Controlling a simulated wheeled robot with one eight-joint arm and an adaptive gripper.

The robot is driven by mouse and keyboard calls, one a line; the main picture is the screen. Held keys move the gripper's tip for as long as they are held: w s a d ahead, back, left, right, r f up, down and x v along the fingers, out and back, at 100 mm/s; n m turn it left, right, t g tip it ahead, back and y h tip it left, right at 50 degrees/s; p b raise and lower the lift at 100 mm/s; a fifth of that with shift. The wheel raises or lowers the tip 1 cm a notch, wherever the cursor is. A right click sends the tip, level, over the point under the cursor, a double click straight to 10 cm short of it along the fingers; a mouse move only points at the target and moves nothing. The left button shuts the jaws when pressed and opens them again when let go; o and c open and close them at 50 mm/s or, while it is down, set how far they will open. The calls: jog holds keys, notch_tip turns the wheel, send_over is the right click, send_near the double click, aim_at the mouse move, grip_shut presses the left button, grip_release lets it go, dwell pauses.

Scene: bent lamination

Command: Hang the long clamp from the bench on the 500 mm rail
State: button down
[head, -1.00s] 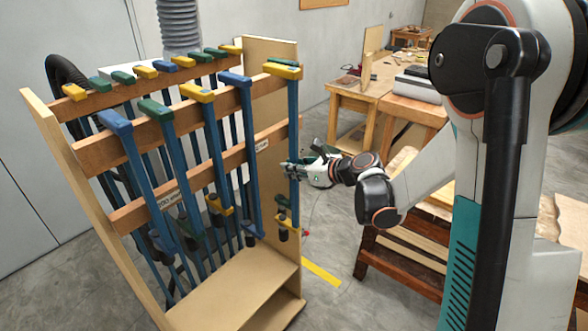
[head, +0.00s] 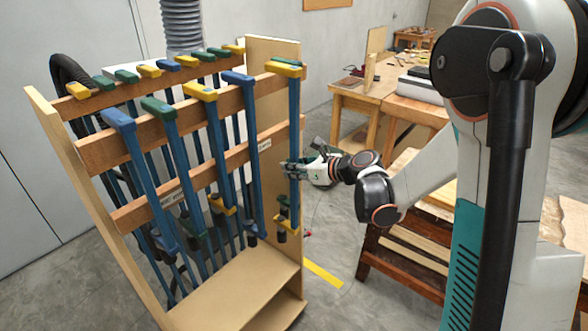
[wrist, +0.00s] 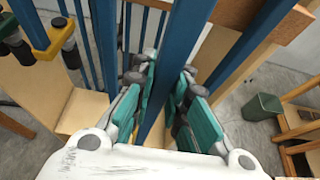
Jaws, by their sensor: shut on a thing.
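My gripper (head: 290,167) is shut on the blue bar of a long clamp (head: 294,120) at the right end of the rack. In the wrist view, teal finger pads (wrist: 175,105) lie on both sides of this blue bar (wrist: 183,50). I cannot tell whether the head rests on that rail. Its yellow lower jaw (head: 287,224) is below my gripper. Rail labels (head: 264,143) are too small to read surely.
Several other clamps, such as one with a blue head (head: 238,78), hang on the front and back rails to the left. The rack's side panel (head: 270,52) is close behind the held clamp. A wooden bench (head: 410,245) stands right. A green bin (wrist: 262,106) is on the floor.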

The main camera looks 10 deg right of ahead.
jog(key=shift+w+a+b, duration=0.2)
jog(key=shift+w+a, duration=0.45)
jog(key=shift+w, duration=0.25)
jog(key=shift+w+a+b, duration=0.15)
jog(key=shift+w+a, duration=0.45)
jog(key=shift+w, duration=0.25)
jog(key=shift+w+a, duration=0.2)
jog(key=shift+w, duration=0.05)
jog(key=shift+w+a+b, duration=0.2)
jog(key=shift+w+a, duration=0.25)
jog(key=shift+w, duration=0.2)
jog(key=shift+w+a+b, duration=0.15)
jog(key=shift+w+a, duration=0.25)
jog(key=shift+w, duration=0.2)
jog(key=shift+f+b, duration=0.3)
jog(key=shift+f, duration=0.05)
jog(key=shift+f+b, duration=0.55)
jog(key=shift+f, duration=0.05)
dwell(0.4)
jog(key=c, duration=1.5)
grip_release()
